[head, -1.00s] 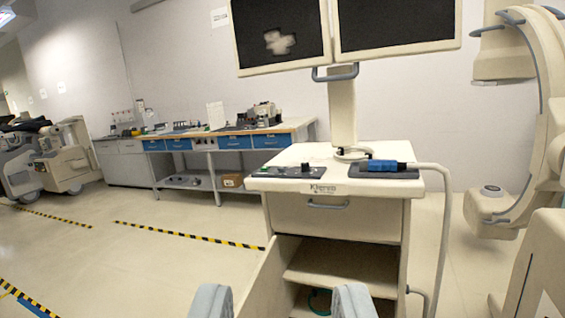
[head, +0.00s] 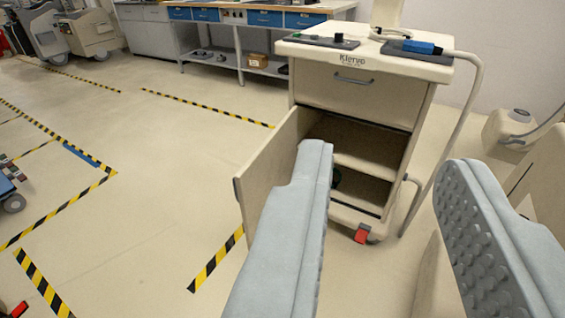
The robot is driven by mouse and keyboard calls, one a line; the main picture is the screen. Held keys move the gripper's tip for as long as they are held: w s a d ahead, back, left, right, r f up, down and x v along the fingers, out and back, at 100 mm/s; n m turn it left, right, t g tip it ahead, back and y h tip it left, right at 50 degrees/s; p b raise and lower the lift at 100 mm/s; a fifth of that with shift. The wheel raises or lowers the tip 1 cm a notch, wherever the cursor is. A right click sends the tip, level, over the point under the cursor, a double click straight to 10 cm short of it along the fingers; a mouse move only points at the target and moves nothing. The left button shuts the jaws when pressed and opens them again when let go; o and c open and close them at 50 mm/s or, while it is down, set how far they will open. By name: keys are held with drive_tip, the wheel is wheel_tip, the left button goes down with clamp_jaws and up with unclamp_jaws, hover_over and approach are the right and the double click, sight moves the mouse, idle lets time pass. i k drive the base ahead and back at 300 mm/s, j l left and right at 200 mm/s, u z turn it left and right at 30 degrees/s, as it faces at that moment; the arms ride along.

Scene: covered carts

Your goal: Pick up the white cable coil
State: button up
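A small dark green thing (head: 336,178) shows inside, partly hidden by my left finger. The left finger covers part of the open door and interior.
A workbench with blue drawers (head: 238,17) stands at the back. Yellow-black floor tape (head: 215,262) runs left of the cart. A beige machine (head: 535,170) is close on the right. The floor at left centre (head: 150,170) is clear.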

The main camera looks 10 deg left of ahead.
sight(379, 34)
drive_tip(key=i+j+z, duration=0.35)
drive_tip(key=j, duration=0.85)
drive_tip(key=i+j+z, duration=0.15)
drive_tip(key=j+z, duration=0.2)
drive_tip(key=j, duration=0.9)
drive_tip(key=j+z, duration=0.4)
drive_tip(key=j, duration=0.85)
